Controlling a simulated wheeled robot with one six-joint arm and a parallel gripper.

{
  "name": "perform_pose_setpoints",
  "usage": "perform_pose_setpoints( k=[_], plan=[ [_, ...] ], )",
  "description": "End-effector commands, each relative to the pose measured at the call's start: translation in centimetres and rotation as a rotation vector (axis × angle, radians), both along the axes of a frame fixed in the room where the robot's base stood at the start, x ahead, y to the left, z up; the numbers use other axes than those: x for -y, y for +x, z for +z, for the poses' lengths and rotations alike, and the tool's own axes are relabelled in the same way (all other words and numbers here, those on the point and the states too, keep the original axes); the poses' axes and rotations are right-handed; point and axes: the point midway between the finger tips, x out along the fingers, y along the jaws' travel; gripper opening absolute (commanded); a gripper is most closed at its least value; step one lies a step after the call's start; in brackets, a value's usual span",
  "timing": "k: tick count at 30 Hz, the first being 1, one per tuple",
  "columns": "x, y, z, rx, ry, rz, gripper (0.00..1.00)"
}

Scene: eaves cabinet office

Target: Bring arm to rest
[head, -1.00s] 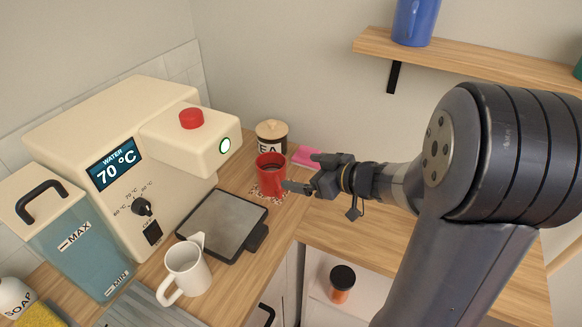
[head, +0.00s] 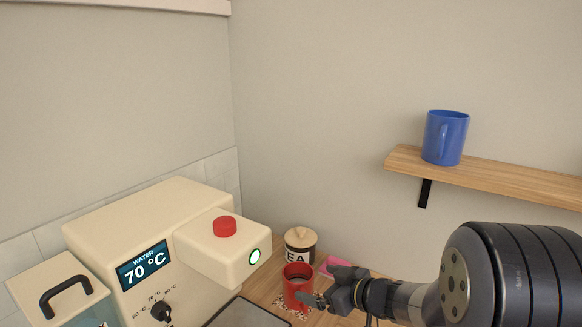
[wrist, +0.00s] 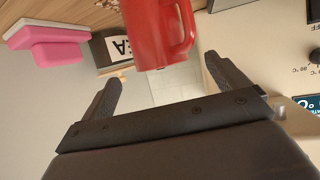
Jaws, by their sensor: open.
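My gripper (head: 322,300) is in the lower right of the head view, with my arm reaching in from the right. In the wrist view its two fingers (wrist: 165,85) are spread apart with nothing gripped between them. A red mug (head: 298,284) stands on the wooden counter just left of the fingers. In the wrist view the red mug (wrist: 158,30) appears beyond the fingertips, handle to the right. I cannot tell from these views whether a finger touches it.
A tea jar (head: 300,246) and a pink item (head: 337,264) are behind the mug. The cream water dispenser (head: 145,225), reading 70 °C, stands left with its red button (head: 224,226). A wall shelf (head: 500,181) with a blue mug (head: 444,138) is at right. Open air lies above the counter.

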Motion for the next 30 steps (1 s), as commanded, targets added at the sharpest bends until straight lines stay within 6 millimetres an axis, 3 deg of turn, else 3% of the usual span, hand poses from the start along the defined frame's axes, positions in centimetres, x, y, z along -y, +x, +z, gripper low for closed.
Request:
perform_pose_setpoints(
  k=[10,12,18,30],
  plan=[
    [-4.5,4.4,-3.0,-0.002,-0.001,0.003,0.94],
    [-4.2,4.3,-1.2,0.005,0.000,-0.001,0.94],
    [-4.1,4.2,0.5,0.001,-0.001,-0.001,0.94],
    [-4.1,4.2,0.8,0.000,0.000,-0.001,0.94]
  ],
)
